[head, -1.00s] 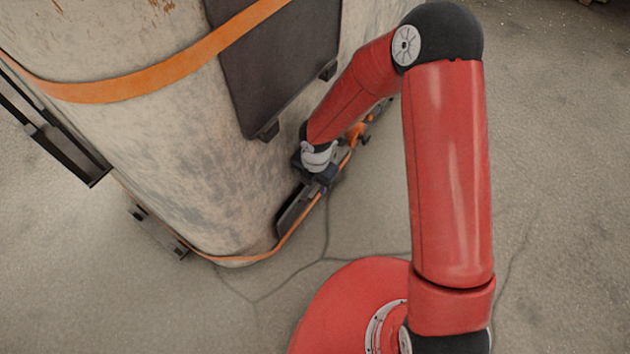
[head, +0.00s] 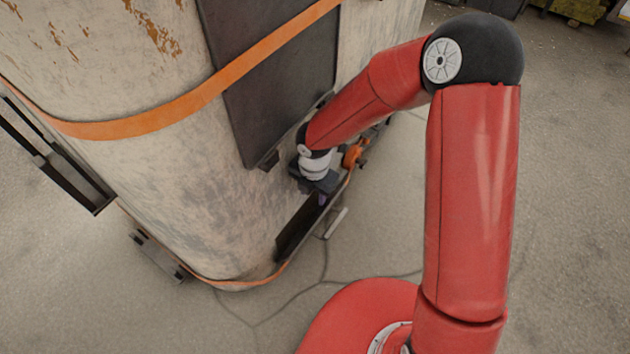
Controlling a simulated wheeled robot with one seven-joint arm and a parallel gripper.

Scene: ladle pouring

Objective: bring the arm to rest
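My red arm reaches from the lower right up to a black elbow and back down to the left. My gripper (head: 322,199) is at its end, a dark block below a white wrist. It is close to the side of a large pale, worn vessel (head: 190,190), at its lower right edge. The fingers are small and partly hidden, so I cannot tell whether they are open, shut or touching anything.
The vessel has orange bands (head: 160,118) and a dark plate (head: 275,90). A dark panel (head: 298,228) and a light bar (head: 336,222) are just below my gripper. Cracked concrete floor (head: 570,230) is clear at right. Yellowish items (head: 578,8) lie at the far top right.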

